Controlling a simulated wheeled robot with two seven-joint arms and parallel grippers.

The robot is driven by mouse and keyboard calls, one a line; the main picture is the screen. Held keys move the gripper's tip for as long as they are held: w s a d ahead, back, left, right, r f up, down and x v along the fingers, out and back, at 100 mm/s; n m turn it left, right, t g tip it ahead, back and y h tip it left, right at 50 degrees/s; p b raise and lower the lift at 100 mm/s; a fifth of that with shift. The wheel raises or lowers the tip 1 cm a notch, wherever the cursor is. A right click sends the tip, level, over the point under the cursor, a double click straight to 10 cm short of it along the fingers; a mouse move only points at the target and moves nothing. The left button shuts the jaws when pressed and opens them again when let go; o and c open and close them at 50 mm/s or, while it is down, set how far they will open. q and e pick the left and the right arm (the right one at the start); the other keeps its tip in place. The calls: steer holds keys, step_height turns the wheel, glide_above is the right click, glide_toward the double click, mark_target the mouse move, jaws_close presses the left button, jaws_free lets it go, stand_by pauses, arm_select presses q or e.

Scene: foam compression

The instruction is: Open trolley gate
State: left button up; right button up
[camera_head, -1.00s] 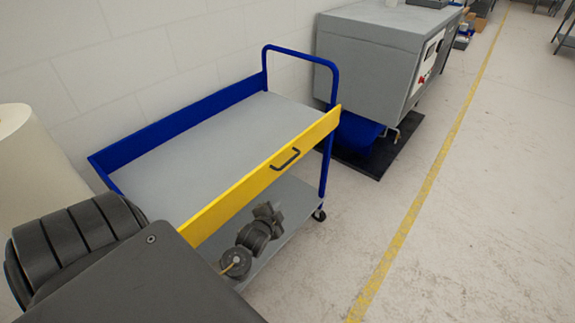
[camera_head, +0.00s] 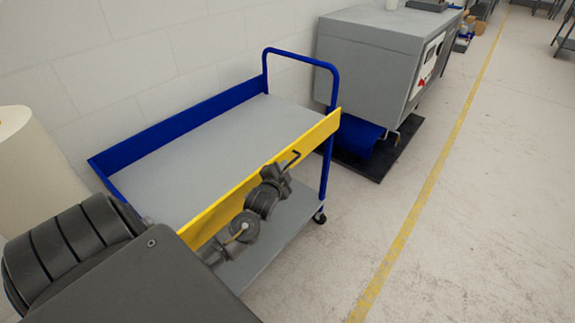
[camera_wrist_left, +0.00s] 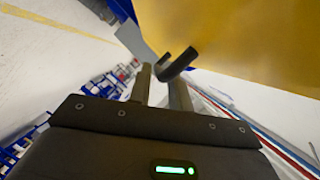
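The trolley (camera_head: 200,150) has a grey top deck, blue sides and a yellow gate (camera_head: 215,215) along its front, which stands upright and closed. A black handle (camera_head: 294,158) sits on the gate's outer face, partly hidden by my left gripper. My left gripper (camera_head: 286,172) is in front of the gate, just below the handle. In the left wrist view its fingers (camera_wrist_left: 160,80) are apart, with the handle (camera_wrist_left: 181,64) just beyond the tips; I cannot tell if they touch. The yellow gate (camera_wrist_left: 250,35) fills the upper right there. My right gripper is not in view.
A grey machine cabinet (camera_head: 370,60) stands behind the trolley on a black mat (camera_head: 385,165). A white wall (camera_head: 100,60) runs along the trolley's far side. A pale cylinder (camera_head: 35,170) is at the left edge. The floor (camera_head: 480,220) to the right is clear.

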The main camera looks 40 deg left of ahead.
arm_select(q)
steer(key=shift+x, duration=1.35)
steer(key=shift+c, duration=0.3)
jaws_close()
